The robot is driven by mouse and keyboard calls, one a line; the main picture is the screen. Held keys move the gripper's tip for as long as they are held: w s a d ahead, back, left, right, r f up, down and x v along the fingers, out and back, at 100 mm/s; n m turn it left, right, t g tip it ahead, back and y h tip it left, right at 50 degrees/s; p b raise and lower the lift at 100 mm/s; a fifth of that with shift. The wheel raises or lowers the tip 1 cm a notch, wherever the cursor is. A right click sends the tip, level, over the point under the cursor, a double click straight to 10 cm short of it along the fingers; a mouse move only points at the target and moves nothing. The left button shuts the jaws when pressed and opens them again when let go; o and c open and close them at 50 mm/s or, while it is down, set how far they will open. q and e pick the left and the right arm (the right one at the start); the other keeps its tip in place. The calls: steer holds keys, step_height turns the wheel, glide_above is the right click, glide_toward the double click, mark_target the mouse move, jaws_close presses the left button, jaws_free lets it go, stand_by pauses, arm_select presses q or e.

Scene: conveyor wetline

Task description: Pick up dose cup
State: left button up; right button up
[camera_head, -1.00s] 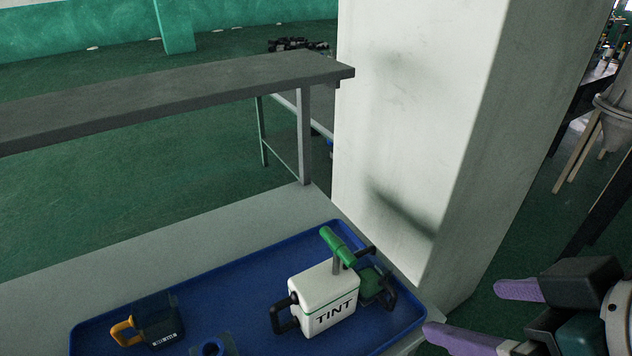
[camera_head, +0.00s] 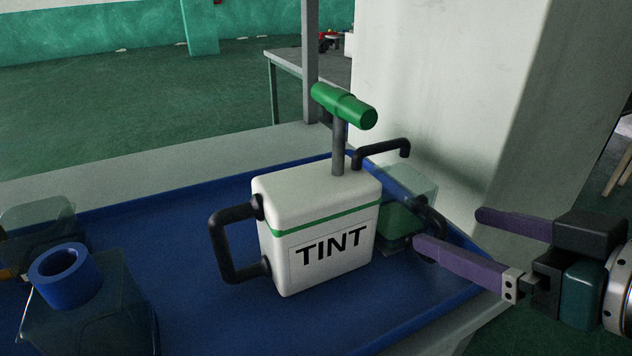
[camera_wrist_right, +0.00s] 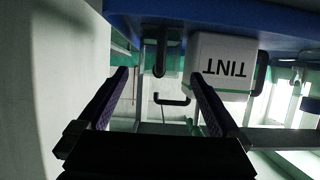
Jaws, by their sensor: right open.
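The dose cup appears to be the clear cup with green contents (camera_head: 408,192) and a black side handle, standing on the blue tray just right of the white TINT container (camera_head: 320,215). The container partly hides it. My right gripper (camera_head: 452,232) is open and empty at the tray's right edge, with purple fingers pointing left towards the cup's handle. In the right wrist view, the cup (camera_wrist_right: 174,62) and its dark handle show beyond and between the open fingers (camera_wrist_right: 161,78), with the TINT container (camera_wrist_right: 222,62) beside it. My left gripper is not in view.
The blue tray (camera_head: 195,190) lies on a grey table. A clear vessel with a blue ring top (camera_head: 62,275) and another clear cup (camera_head: 38,230) stand at its left. The TINT container has black pipes and a green T-handle (camera_head: 343,105). A white pillar (camera_head: 440,90) rises behind.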

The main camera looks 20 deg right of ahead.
mark_target(436, 212)
steer(key=b+x, duration=0.1)
steer(key=x, duration=0.7)
steer(key=shift+w+r, duration=0.1)
steer(key=shift+r, duration=0.05)
steer(key=shift+c, duration=0.2)
steer(key=c, duration=1.1)
steer(key=shift+c, duration=0.2)
steer(key=shift+r, duration=0.1)
steer(key=shift+s+r, duration=0.6)
steer(key=shift+s, duration=0.05)
steer(key=r+p+v, duration=0.1)
steer(key=p+v, duration=0.2)
steer(key=v, duration=1.1)
steer(key=shift+w+r, duration=0.2)
